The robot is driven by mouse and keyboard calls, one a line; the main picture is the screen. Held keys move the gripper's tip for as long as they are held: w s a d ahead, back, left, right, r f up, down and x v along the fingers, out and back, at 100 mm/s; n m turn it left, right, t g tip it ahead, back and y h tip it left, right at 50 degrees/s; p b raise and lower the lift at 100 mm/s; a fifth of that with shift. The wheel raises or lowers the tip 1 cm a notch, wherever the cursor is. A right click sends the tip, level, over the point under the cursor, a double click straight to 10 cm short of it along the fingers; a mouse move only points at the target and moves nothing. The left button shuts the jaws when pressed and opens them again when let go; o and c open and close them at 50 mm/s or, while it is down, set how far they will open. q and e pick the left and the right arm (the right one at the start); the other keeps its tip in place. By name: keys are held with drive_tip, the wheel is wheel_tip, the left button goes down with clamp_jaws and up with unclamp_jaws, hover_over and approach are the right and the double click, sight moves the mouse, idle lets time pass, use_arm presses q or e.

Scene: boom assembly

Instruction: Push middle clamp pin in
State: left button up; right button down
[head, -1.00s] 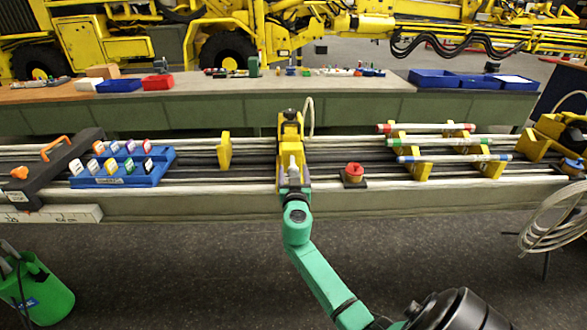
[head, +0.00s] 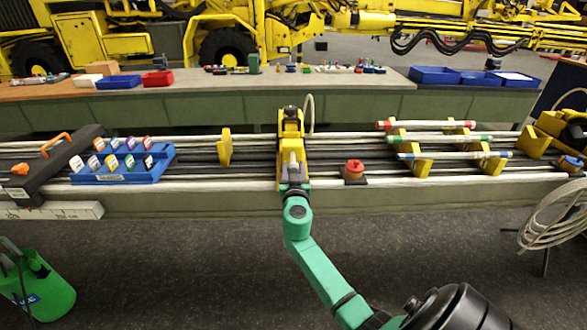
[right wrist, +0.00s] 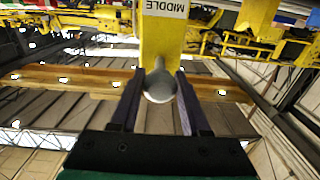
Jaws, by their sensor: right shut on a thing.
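The yellow middle clamp (head: 291,125) stands on the boom rails in the centre of the head view. In the right wrist view its yellow body (right wrist: 163,40) carries a label reading MIDDLE. The grey clamp pin (right wrist: 159,84) points out of the clamp toward the wrist camera, its round end between the two fingers. My right gripper (right wrist: 158,92) is shut on the pin. In the head view the right gripper (head: 293,172) is at the clamp's near face. How deep the pin sits is hard to tell. My left gripper is out of view.
A blue tray of labelled pieces (head: 110,179) is left of the clamp, beside a yellow bracket (head: 224,148). A red-topped fitting (head: 354,169) stands close on the right. Colour-banded tubes (head: 440,139) rest on yellow supports farther right.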

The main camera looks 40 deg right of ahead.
sight(293, 157)
idle(0.9)
drive_tip(key=b+x, duration=0.4)
drive_tip(key=shift+w+d+f, duration=0.15)
drive_tip(key=shift+f, duration=0.05)
drive_tip(key=shift+r, duration=0.35)
drive_tip(key=c, duration=0.6)
unclamp_jaws()
drive_tip(key=shift+o, duration=1)
drive_tip(key=shift+w+f, duration=0.1)
drive_tip(key=shift+f, duration=0.1)
drive_tip(key=b+v, duration=0.2)
drive_tip(key=v, duration=1.2)
drive_tip(key=shift+s, duration=0.2)
